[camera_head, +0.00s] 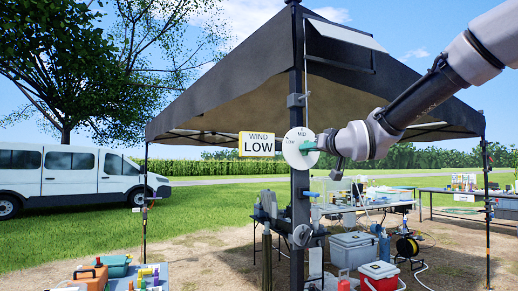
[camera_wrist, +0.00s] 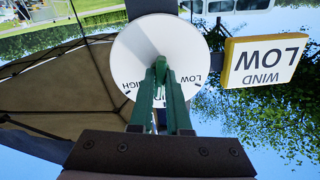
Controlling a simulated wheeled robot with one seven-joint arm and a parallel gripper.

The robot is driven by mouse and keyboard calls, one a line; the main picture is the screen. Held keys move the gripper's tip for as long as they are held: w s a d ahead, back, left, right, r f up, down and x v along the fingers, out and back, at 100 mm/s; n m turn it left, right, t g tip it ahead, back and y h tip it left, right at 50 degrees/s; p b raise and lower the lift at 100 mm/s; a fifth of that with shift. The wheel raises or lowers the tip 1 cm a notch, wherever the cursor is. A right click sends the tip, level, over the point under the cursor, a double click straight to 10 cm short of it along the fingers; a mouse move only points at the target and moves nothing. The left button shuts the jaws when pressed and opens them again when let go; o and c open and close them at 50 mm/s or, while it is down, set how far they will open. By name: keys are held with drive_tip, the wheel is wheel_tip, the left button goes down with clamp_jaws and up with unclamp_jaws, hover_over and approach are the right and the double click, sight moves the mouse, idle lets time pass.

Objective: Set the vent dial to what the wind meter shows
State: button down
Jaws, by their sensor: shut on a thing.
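The wind meter is a yellow-framed sign (camera_head: 257,144) left of the tent post, reading "WIND LOW". It also shows upside down in the wrist view (camera_wrist: 264,60). The vent dial is a round white disc (camera_head: 294,137) on the post, with MID at its top in the head view. The wrist view shows the dial (camera_wrist: 135,55) upside down, with LOW at right and HIGH at left. My gripper (camera_head: 309,146) is at the dial's centre, its green fingers (camera_wrist: 160,82) shut on the small green dial knob (camera_wrist: 160,62). The knob is mostly covered, so its pointing direction cannot be told.
The dark tent post (camera_head: 298,80) carries the dial and sign. Below stand a grey cooler (camera_head: 354,250), a red cooler (camera_head: 379,276) and a table with equipment. A white van (camera_head: 80,175) is parked at left.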

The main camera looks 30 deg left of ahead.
drive_tip(key=n, duration=0.9)
drive_tip(key=n, duration=0.5)
drive_tip(key=c, duration=0.8)
unclamp_jaws()
drive_tip(key=v, duration=1.1)
